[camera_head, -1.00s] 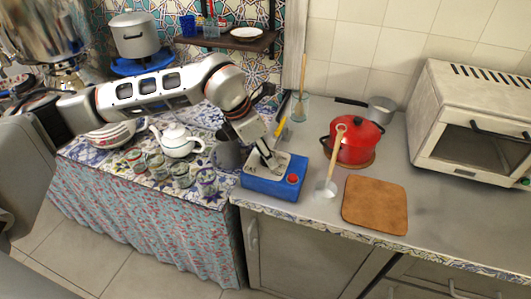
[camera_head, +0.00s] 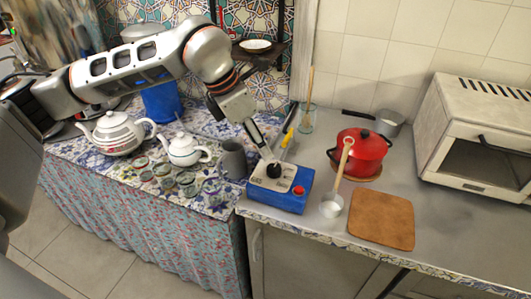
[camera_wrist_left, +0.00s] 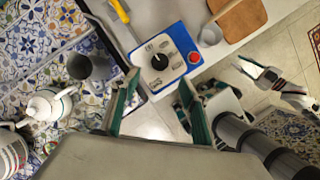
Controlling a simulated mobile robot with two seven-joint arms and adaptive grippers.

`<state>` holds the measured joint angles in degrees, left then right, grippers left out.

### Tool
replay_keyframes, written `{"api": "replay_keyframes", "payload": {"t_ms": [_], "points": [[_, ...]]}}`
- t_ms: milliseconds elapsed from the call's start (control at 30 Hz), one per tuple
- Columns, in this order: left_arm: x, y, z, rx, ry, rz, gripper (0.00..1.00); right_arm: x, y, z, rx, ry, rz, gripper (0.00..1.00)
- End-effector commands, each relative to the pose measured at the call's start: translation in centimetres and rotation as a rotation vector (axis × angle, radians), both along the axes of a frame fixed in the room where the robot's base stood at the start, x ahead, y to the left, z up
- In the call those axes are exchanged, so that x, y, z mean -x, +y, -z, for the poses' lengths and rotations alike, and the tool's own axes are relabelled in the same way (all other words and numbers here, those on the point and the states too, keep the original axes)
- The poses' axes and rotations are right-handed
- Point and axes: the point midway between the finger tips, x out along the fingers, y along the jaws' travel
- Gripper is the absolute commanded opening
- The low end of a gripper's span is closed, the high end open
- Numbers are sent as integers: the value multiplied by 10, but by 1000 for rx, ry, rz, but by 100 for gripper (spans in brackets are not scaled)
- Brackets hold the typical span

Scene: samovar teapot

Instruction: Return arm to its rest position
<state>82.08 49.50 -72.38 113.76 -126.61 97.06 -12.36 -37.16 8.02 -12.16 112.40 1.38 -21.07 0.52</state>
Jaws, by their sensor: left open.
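My left arm reaches in from the left in the head view. Its gripper (camera_head: 264,148) points down just behind and above a blue stove-like box (camera_head: 276,201) with a black knob (camera_head: 273,170) and a red button (camera_head: 298,190). In the left wrist view the two fingers of the left gripper (camera_wrist_left: 160,104) stand wide apart with nothing between them. The blue box (camera_wrist_left: 181,84) and its knob (camera_wrist_left: 160,62) show beyond the fingertips.
A grey mug (camera_head: 233,160), a small white teapot (camera_head: 184,149), a larger teapot (camera_head: 118,133) and several cups stand left of the box. A red pot (camera_head: 359,150), a ladle (camera_head: 334,203), a cutting board (camera_head: 381,212) and a toaster oven (camera_head: 477,135) are to the right.

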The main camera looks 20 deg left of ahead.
Motion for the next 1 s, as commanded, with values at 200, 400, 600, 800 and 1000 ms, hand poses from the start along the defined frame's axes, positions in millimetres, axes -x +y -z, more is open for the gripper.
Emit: {"api": "replay_keyframes", "payload": {"t_ms": [200,400,600,800,1000], "points": [[5,5,-17,-1,-1,1,45,0,0,0,-1,0,1,28],[6,6,-19,0,1,0,45,0,0,0,-1,0,1,28],[6,6,-19,-1,1,0,45,0,0,0,-1,-1,0,28],[10,-7,-15,29,5,29,45,0,1,0,-2,0,0,28],[46,-97,-2,292,35,207,45,0,1,0,-3,-1,0,28]]}}
